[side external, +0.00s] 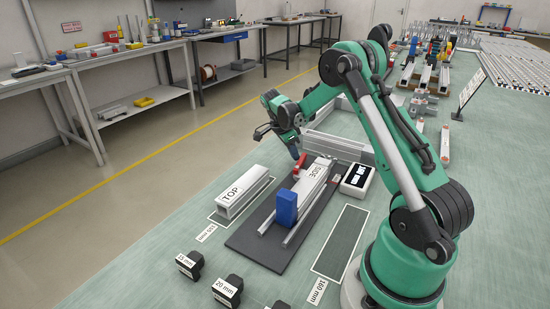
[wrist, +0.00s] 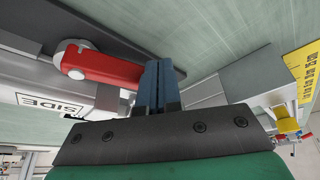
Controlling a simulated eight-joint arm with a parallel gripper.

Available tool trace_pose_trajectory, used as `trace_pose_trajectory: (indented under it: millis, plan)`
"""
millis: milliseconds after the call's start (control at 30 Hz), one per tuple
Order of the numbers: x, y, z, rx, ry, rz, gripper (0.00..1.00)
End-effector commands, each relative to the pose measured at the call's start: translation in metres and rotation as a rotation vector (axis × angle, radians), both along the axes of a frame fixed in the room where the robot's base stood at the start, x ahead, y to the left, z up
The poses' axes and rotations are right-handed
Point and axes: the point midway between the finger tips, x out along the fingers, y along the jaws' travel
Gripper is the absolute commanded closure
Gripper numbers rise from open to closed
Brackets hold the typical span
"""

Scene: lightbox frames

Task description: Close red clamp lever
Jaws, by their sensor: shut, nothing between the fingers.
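The red clamp lever (side external: 300,162) sits at the far end of the profile marked SIDE (side external: 312,176) on a dark base plate (side external: 258,248). In the wrist view the lever (wrist: 103,67) runs from a round silver pivot (wrist: 72,57) at left towards my fingers. My gripper (side external: 296,153) is right at the lever in the side view. In the wrist view my gripper (wrist: 160,68) has its blue fingers together, beside the lever's free end. I cannot tell whether they touch. Nothing is held between the fingers.
A blue block (side external: 286,208) stands at the plate's near end. The TOP profile (side external: 243,194) lies to the left, a small labelled box (side external: 356,181) to the right. Dark blocks with size labels (side external: 190,265) stand in front. The outlined pad (side external: 342,241) is empty.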

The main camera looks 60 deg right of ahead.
Motion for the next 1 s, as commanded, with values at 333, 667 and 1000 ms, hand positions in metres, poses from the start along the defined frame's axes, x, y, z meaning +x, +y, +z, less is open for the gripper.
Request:
trace_pose_trajectory:
  millis: [333, 667, 1000]
  plan:
    - [0.000, 0.000, 0.000, -0.001, 0.000, -0.001, 1.00]
    - [0.012, 0.002, 0.031, -0.001, 0.001, 0.001, 1.00]
    - [0.033, 0.006, 0.083, 0.000, 0.000, 0.000, 1.00]
